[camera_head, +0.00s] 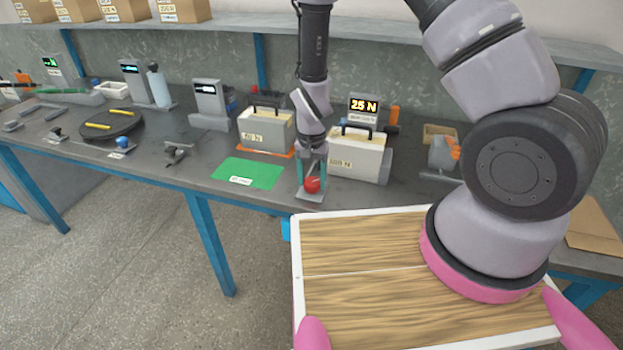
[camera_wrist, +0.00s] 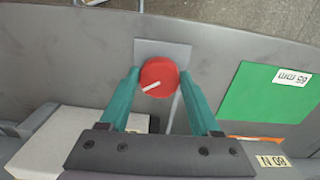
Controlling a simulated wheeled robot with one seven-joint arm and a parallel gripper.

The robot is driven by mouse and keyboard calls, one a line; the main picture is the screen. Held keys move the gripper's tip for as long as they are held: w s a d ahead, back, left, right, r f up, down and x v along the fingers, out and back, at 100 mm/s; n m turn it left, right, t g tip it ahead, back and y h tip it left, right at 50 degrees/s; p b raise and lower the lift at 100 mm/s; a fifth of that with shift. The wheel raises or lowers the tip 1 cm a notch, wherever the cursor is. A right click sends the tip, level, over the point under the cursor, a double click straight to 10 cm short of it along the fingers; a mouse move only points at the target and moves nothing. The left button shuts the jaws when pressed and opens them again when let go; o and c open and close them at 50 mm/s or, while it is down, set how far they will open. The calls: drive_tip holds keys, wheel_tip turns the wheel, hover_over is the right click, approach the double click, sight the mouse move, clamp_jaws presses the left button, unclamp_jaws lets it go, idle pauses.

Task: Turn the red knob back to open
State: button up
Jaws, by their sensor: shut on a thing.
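The red knob (camera_head: 312,185) sits on a small grey plate (camera_head: 308,196) near the front edge of the bench. In the wrist view the knob (camera_wrist: 159,76) is round, with a white pointer line slanting across its lower left part. My gripper (camera_head: 312,180) reaches down over it. In the wrist view the green fingers of my gripper (camera_wrist: 158,80) stand on either side of the knob, shut on it. The pointer's open and closed marks cannot be made out.
A green mat (camera_head: 247,173) lies left of the knob. A white box with a handle (camera_head: 357,155) stands close behind on the right, another (camera_head: 266,130) behind on the left. A display (camera_head: 364,106) reads 25 N. The bench edge is just in front.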

drive_tip(key=n, duration=0.6)
drive_tip(key=shift+d, duration=0.15)
drive_tip(key=n, duration=0.5)
drive_tip(key=shift+w+n, duration=0.1)
drive_tip(key=shift+n, duration=0.3)
drive_tip(key=n, duration=0.6)
drive_tip(key=shift+w+d, duration=0.1)
drive_tip(key=n, duration=0.5)
drive_tip(key=shift+n, duration=0.4)
drive_tip(key=n, duration=0.5)
drive_tip(key=shift+w, duration=0.15)
drive_tip(key=n, duration=0.6)
drive_tip(key=shift+n, duration=0.4)
drive_tip(key=n, duration=0.5)
drive_tip(key=shift+a+n, duration=0.2)
drive_tip(key=shift+n, duration=0.1)
drive_tip(key=n, duration=0.5)
drive_tip(key=shift+a+n, duration=0.1)
drive_tip(key=shift+n, duration=0.2)
